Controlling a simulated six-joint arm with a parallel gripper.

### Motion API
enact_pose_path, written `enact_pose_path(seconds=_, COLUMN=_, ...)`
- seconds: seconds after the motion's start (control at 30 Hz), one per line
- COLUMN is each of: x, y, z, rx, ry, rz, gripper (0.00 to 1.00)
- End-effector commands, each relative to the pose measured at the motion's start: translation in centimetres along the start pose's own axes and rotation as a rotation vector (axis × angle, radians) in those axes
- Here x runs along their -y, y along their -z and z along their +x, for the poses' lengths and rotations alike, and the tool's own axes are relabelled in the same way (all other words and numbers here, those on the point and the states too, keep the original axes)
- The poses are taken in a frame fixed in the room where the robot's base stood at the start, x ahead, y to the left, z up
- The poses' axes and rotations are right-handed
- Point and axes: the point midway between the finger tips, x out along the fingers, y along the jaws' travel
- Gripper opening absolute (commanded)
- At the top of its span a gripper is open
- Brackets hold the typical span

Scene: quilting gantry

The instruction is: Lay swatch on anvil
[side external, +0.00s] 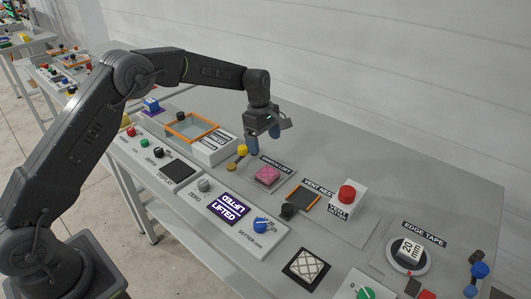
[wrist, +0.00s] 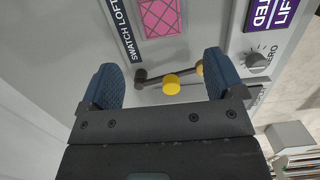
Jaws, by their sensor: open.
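The pink swatch (side external: 268,174), with a grid pattern, lies on a grey pad at the station labelled SWATCH LOFT. It also shows at the top of the wrist view (wrist: 160,14). My gripper (side external: 264,140) is open and empty, above and just behind the swatch in the side view. In the wrist view, its two blue fingertips (wrist: 163,80) are spread apart, with the swatch beyond them. No label naming the anvil is legible. A dark square pad (side external: 179,167) lies on the panel to the left, but I cannot tell whether it is the anvil.
A dark lever with a yellow knob (wrist: 171,84) lies between my fingertips in the wrist view. A purple LIFTED display (side external: 229,208), a vent nest (side external: 304,196), a red button (side external: 347,193) and an orange-rimmed tray (side external: 190,127) stand nearby. The back of the table is clear.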

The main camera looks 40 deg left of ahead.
Motion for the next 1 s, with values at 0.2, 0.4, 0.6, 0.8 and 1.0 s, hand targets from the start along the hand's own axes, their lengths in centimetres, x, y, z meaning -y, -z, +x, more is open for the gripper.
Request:
enact_pose_path(seconds=0.2, x=0.0, y=0.0, z=-1.1, rx=0.000, ry=0.000, rz=-0.001, gripper=0.88)
enact_pose_path(seconds=0.4, x=0.6, y=-0.3, z=-2.8, rx=-0.005, ry=-0.017, rz=0.046, gripper=0.88)
enact_pose_path(seconds=0.6, x=4.9, y=-1.7, z=-9.8, rx=-0.044, ry=-0.090, rz=0.292, gripper=0.88)
enact_pose_path(seconds=0.8, x=12.1, y=-3.1, z=-16.0, rx=-0.114, ry=-0.168, rz=0.607, gripper=0.88)
enact_pose_path(seconds=1.0, x=20.3, y=-4.0, z=-19.4, rx=-0.207, ry=-0.231, rz=0.920, gripper=0.88)
